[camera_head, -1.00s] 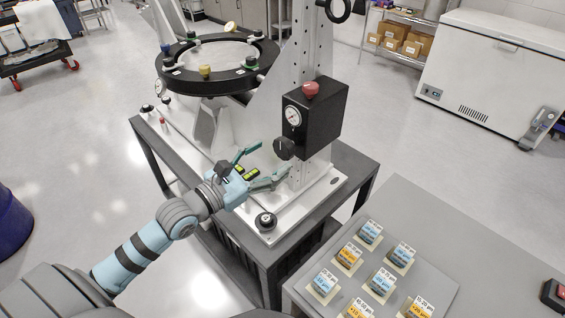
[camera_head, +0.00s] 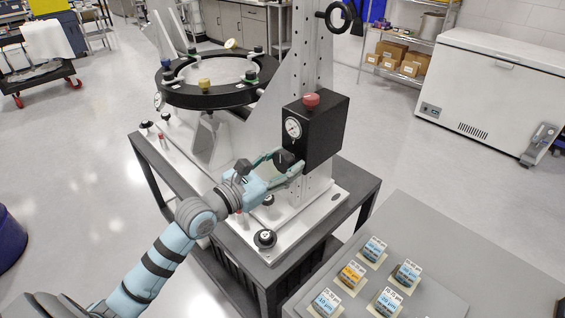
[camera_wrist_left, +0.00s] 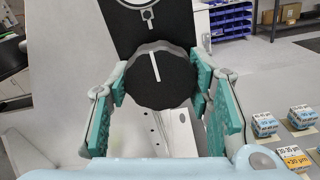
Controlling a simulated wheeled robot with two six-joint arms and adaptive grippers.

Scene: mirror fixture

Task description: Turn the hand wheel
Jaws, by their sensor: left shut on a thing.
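The hand wheel is a black round knob (camera_head: 284,158) on the front of a black box (camera_head: 321,135) with a gauge. In the left wrist view the knob (camera_wrist_left: 158,82) carries a white line, tilted slightly from upright. My left gripper (camera_head: 281,163) is shut on it, one green-padded finger on each side. In the left wrist view the finger pads of my left gripper (camera_wrist_left: 160,88) bear on the knob's left and right rim. The fingers partly hide the knob in the head view. My right gripper is not in view.
A red knob (camera_head: 311,100) tops the box. A black ring (camera_head: 215,92) stands behind left. Another black knob (camera_head: 265,239) sits on the white base's front corner. A grey table (camera_head: 440,260) with several labelled blocks is at the lower right.

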